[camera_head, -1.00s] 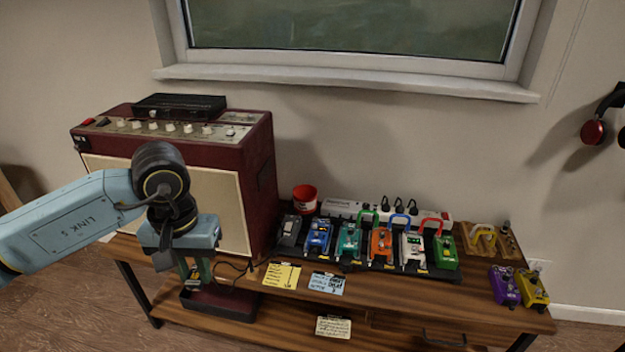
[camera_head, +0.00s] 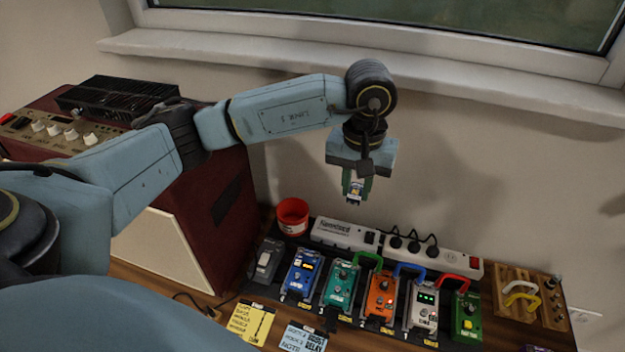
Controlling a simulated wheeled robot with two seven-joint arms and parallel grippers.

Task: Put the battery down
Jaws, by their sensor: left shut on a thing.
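My left gripper (camera_head: 356,194) is in the air above the back of the pedal board, pointing down, in front of the wall. It is shut on a small dark and yellowish thing, the battery (camera_head: 355,189), which shows between its fingertips. Its fingers hide part of the battery. The battery is clear of the table and of the power strip below. My right gripper is not in view.
A red cup (camera_head: 292,218) stands left of the white power strip (camera_head: 340,236). A row of pedals, with a blue one (camera_head: 303,271) and an orange one (camera_head: 381,298), lies in front. The amplifier (camera_head: 215,215) stands left. A wooden block (camera_head: 545,300) is at right.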

